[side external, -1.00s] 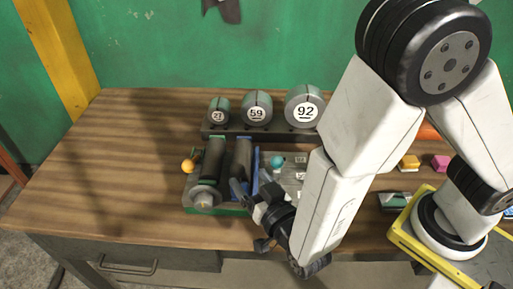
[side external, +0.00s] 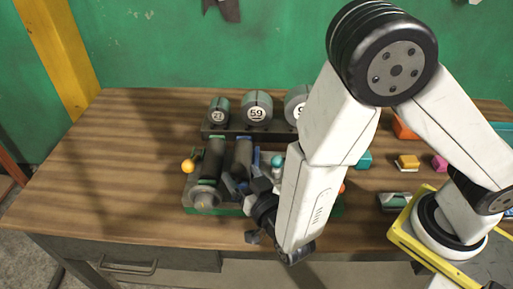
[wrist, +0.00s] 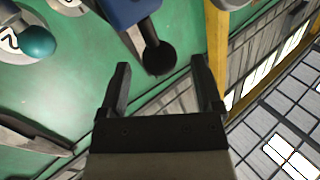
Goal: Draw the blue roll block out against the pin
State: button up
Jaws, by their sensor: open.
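The blue roll block (side external: 256,160) shows in the side view as a narrow blue strip beside a dark roller, partly hidden by my gripper. In the wrist view a blue block (wrist: 128,10) enters from the top edge, with a dark stem ending in a round black knob (wrist: 158,58). My gripper (wrist: 160,66) is open; the knob appears between its fingertips, with no contact visible. In the side view my gripper (side external: 240,184) is low over the front of the green fixture (side external: 232,211). I cannot make out the pin for certain.
A teal ball (wrist: 38,42) stands left of the block in the wrist view. An orange ball (side external: 188,166) sits at the fixture's left. Numbered grey cylinders (side external: 257,106) stand in a rack behind. Yellow (side external: 408,162) and pink pieces lie right. The table's left side is clear.

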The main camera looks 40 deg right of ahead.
aim_at(246, 160)
jog(key=shift+w+d, duration=0.25)
jog(key=shift+w, duration=0.8)
jog(key=shift+w+d, duration=0.2)
jog(key=shift+w, duration=0.85)
grip_shut()
